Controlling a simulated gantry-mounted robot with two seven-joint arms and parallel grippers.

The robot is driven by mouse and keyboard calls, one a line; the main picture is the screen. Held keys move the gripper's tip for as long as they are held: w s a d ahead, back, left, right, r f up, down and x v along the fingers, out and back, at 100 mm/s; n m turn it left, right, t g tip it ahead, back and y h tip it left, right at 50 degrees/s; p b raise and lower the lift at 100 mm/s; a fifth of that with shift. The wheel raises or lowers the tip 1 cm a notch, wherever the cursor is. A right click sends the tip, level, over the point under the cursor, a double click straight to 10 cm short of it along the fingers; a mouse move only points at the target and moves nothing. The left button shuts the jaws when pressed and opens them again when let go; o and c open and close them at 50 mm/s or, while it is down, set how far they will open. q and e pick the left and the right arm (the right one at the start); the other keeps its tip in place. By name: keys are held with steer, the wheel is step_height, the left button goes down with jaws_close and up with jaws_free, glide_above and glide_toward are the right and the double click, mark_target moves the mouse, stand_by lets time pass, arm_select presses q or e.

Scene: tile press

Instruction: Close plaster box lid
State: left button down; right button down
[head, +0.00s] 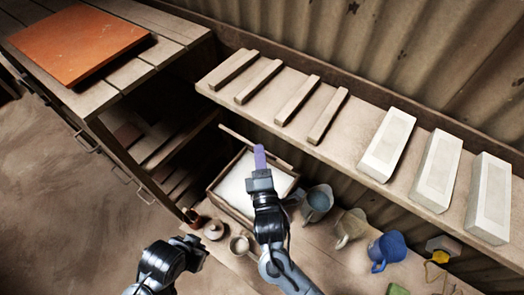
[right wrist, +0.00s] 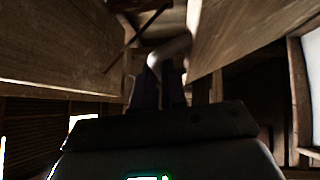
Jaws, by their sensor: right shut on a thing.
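The plaster box (head: 211,193) is a wooden box on the bench, with white plaster (head: 236,187) showing inside. Its lid (head: 231,134) stands raised at the far side, seen nearly edge-on as a thin wooden strip. My right gripper (head: 260,152) reaches over the box, its purple fingers at the lid's edge. In the right wrist view its dark fingers (right wrist: 160,82) are shut around a pale rounded bar (right wrist: 171,48), which looks like part of the lid. My left gripper (head: 197,257) is low in the head view, apart from the box; its jaws are not clear.
Several mugs, including a blue mug (head: 388,248), stand right of the box. A small metal cup (head: 241,245) is in front. A shelf (head: 345,150) with wooden strips and white blocks (head: 437,170) runs behind. An orange slab (head: 78,42) lies on the left cabinet.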

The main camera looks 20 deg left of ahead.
steer(key=shift+f, duration=0.4)
steer(key=c, duration=1.5)
jaws_free()
steer(key=o, duration=0.3)
steer(key=shift+r, duration=0.1)
steer(key=b+v, duration=0.1)
steer(key=v, duration=0.9)
steer(key=shift+s+d+r+b, duration=0.1)
steer(key=shift+s+d+b, duration=0.15)
steer(key=shift+s+b, duration=0.1)
